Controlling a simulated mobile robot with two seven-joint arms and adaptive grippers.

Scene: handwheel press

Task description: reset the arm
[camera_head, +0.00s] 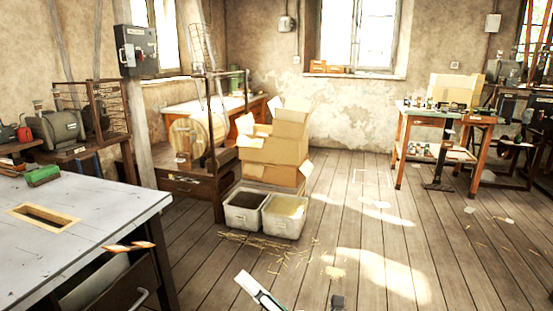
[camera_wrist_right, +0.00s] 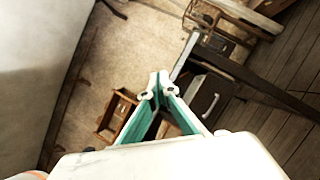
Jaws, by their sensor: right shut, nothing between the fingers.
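My right gripper (camera_head: 260,290) shows at the bottom edge of the head view, white with a teal edge, above the wooden floor. In the right wrist view, its teal-lined fingers (camera_wrist_right: 157,88) meet at the tips, with nothing between them. It touches nothing that I can see. A small dark piece at the bottom edge of the head view, right of the gripper, is too cut off to identify. My left gripper is not in view.
A grey-topped workbench (camera_head: 110,207) fills the left front. Two grey bins (camera_head: 284,228) stand beside a wooden machine stand (camera_head: 190,190), with stacked cardboard boxes (camera_head: 275,150) behind. A tool table (camera_head: 402,128) stands at the back right. The floor (camera_head: 400,230) between is mostly open.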

